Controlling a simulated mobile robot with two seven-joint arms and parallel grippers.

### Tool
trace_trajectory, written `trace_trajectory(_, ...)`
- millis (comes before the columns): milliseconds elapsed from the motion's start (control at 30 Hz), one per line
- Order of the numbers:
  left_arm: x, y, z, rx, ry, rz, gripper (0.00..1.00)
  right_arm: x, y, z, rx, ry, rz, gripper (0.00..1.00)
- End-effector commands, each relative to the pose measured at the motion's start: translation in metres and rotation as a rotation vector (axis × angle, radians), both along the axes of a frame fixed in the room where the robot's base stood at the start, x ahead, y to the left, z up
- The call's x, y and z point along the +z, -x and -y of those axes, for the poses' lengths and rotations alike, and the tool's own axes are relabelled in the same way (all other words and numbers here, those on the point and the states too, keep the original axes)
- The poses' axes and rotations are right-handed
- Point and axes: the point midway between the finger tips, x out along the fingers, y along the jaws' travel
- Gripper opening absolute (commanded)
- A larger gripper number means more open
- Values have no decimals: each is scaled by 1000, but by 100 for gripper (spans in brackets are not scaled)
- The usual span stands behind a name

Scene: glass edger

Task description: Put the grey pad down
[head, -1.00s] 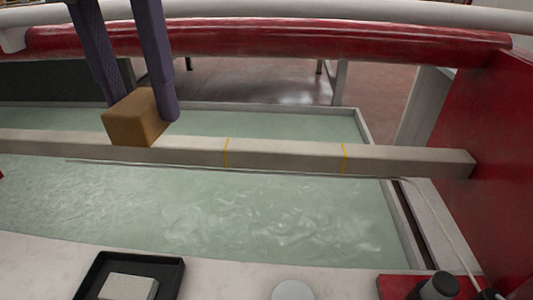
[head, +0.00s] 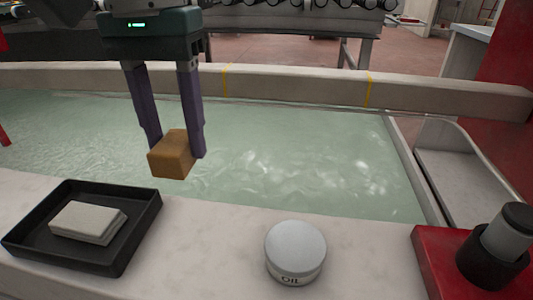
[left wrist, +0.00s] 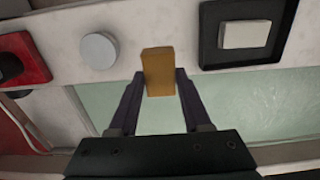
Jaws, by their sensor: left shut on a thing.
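My left gripper (head: 176,148) is shut on an ochre-brown block (head: 170,160), which hangs between its two purple fingers over the pale green water of a trough. The block also shows in the left wrist view (left wrist: 158,72). A light grey pad (head: 86,222) lies flat in a black tray (head: 132,238) at the lower left, apart from the gripper. The pad shows in the left wrist view (left wrist: 244,34) at the upper right. No grey pad is in my left gripper. My right gripper is not in view.
A white round oil tin (head: 295,250) stands on the pale ledge (head: 215,255), right of the tray. The ledge between them is clear. A red base with a dark knob (head: 440,262) is at the lower right. A beam with yellow marks (head: 300,86) runs behind the gripper.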

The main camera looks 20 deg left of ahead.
Motion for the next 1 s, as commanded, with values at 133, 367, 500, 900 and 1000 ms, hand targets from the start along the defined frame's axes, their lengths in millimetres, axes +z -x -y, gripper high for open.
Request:
trace_trajectory(133, -49, 2, 0, -1, -1, -6, 0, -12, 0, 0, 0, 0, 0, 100)
trace_trajectory(367, -102, 1, 0, -2, 0, -3, 0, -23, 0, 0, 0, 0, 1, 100)
trace_trajectory(500, -112, 0, 0, -1, 0, -1, 0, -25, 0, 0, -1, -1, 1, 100)
trace_trajectory(900, -156, 0, 0, -1, 0, 0, 0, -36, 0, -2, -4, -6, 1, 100)
trace_trajectory(1000, -155, 0, 0, -1, 0, 0, 0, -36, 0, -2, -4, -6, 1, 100)
